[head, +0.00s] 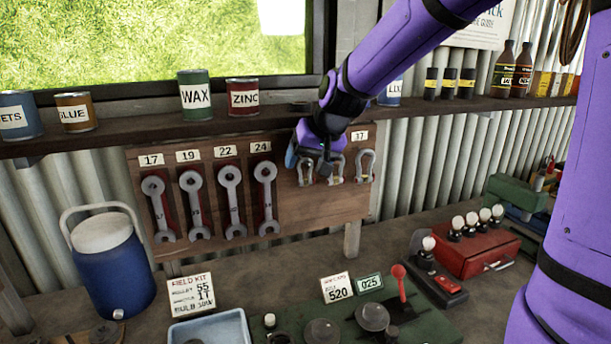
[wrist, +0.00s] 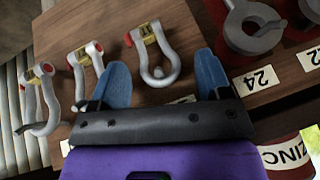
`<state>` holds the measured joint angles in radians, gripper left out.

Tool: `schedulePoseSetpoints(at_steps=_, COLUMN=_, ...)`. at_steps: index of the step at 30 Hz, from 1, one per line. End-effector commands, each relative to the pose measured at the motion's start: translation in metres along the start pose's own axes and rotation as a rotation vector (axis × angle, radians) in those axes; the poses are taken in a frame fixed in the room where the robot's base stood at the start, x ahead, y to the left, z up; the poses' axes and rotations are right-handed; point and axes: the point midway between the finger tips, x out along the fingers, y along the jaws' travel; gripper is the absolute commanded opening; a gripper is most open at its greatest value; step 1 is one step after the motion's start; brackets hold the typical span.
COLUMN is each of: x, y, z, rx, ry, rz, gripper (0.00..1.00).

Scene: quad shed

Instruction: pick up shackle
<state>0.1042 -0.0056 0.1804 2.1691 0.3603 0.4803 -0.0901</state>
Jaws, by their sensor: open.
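Three grey shackles with red-ended pins and yellow tags hang side by side on the wooden board. In the wrist view, the near shackle (wrist: 142,62), closest to the 24 label, appears between the blue fingertips of my gripper (wrist: 162,60). The middle shackle (wrist: 79,72) is just beyond the left finger, and the far shackle (wrist: 30,105) is further left. In the head view, my gripper (head: 308,158) is in front of the left shackle (head: 304,178) and partly covers it. The right shackle (head: 363,168) is clear. My gripper is open and empty; contact cannot be told.
Several wrenches (head: 196,205) hang left of the shackles on the board (head: 290,217). A shelf (head: 150,124) with cans runs above. A blue cooler (head: 112,270), a tray (head: 212,328), a red box (head: 480,252) and other items stand on the bench below.

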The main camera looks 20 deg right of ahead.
Motion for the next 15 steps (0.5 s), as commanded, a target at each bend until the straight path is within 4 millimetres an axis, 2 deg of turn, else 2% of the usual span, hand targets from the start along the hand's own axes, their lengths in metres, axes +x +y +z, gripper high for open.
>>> schedulePoseSetpoints(at_steps=4, x=0.0126, y=-0.0001, z=0.0005, rx=-0.001, ry=-0.001, rz=0.0, gripper=0.71)
schedulePoseSetpoints(at_steps=12, x=0.0144, y=-0.0001, z=0.0004, rx=-0.001, ry=0.0, rz=0.0, gripper=0.71)
schedulePoseSetpoints(at_steps=15, x=0.0143, y=0.0, z=0.0004, rx=-0.001, ry=0.0, rz=0.0, gripper=0.48)
